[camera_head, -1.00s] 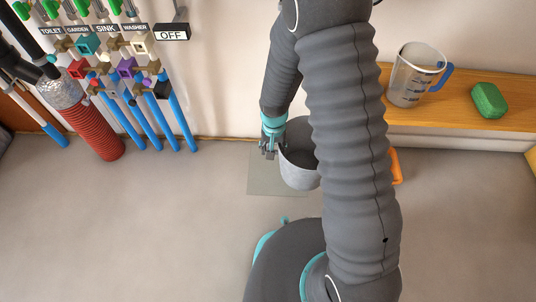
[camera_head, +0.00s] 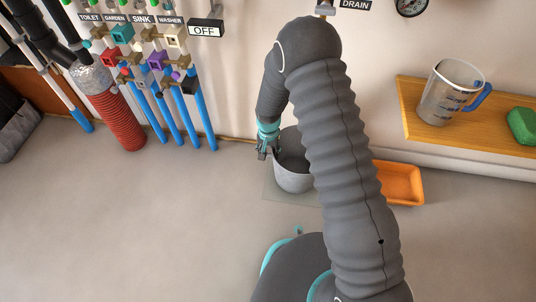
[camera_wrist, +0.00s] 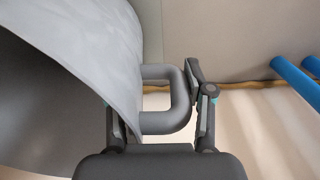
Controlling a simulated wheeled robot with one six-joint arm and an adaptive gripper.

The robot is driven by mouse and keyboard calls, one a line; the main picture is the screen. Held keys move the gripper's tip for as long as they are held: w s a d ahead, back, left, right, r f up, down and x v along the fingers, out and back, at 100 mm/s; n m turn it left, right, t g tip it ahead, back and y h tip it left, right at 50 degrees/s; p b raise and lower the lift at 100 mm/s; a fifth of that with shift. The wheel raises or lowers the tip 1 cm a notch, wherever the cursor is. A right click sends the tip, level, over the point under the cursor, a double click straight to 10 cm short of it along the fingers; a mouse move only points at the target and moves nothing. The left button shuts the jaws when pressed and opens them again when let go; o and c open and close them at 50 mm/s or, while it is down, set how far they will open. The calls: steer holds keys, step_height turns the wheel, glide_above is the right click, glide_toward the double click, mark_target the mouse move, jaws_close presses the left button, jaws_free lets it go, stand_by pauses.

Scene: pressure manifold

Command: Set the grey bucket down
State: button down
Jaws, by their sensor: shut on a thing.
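The grey bucket (camera_head: 292,179) is upright near the wall, over a faint square mat (camera_head: 290,198) on the floor. My arm hides its right side. I cannot tell whether its base touches the mat. My gripper (camera_head: 265,149) is at the bucket's left side. In the wrist view my gripper (camera_wrist: 160,112) is shut on the bucket's side handle (camera_wrist: 183,100), with a finger on each side of it. The grey bucket wall (camera_wrist: 90,50) fills the left of that view.
An orange tray (camera_head: 402,183) lies on the floor right of the bucket. A wooden shelf (camera_head: 480,128) holds a measuring jug (camera_head: 447,95) and a green sponge (camera_head: 522,125). Blue pipes (camera_head: 185,125) and a red hose (camera_head: 124,120) stand at the left. The front left floor is clear.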

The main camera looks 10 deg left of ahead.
steer(key=shift+f, duration=0.65)
steer(key=shift+c, duration=2.1)
jaws_free()
steer(key=shift+r, duration=0.1)
step_height(320, 180, up, 12)
steer(key=shift+f+p, duration=0.1)
steer(key=shift+p, duration=0.75)
